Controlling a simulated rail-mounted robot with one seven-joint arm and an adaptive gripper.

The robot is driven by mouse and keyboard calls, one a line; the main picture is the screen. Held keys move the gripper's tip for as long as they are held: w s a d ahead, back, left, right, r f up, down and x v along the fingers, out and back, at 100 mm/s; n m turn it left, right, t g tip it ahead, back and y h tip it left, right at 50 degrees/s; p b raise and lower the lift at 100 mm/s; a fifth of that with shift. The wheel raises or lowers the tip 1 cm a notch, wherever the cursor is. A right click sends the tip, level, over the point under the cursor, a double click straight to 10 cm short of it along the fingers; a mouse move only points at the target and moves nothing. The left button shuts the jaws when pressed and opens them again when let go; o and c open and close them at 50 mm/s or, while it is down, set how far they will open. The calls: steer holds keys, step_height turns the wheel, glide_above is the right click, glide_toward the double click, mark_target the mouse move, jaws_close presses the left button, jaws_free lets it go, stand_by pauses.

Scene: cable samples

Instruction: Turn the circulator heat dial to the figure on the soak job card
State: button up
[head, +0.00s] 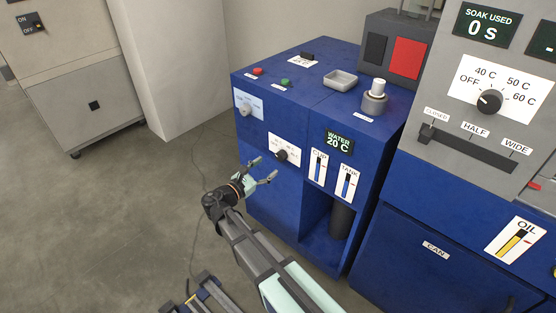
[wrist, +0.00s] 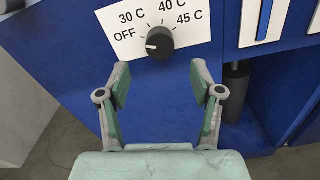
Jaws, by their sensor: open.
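A black dial (wrist: 159,42) sits on a white plate (wrist: 118,33) marked OFF, 30 C, 40 C and 45 C, on the blue cabinet front. Its white mark points left, toward OFF. The dial also shows in the head view (head: 281,155), where its plate is too small to read. My gripper (wrist: 161,84) is open and empty, its two fingers below and to either side of the dial, apart from it. In the head view my gripper (head: 265,168) is just in front of the blue cabinet, lower left of the dial. I see no readable soak job card.
The blue cabinet (head: 262,192) has a WATER 20 C display (head: 338,139) and CUP and TANK gauges. A grey panel at right carries another dial (head: 489,101), marked OFF to 60 C, and a slider (head: 427,133). Floor left of the cabinet is largely clear.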

mark_target(279, 158)
steer(key=x, duration=0.7)
steer(key=c, duration=1.1)
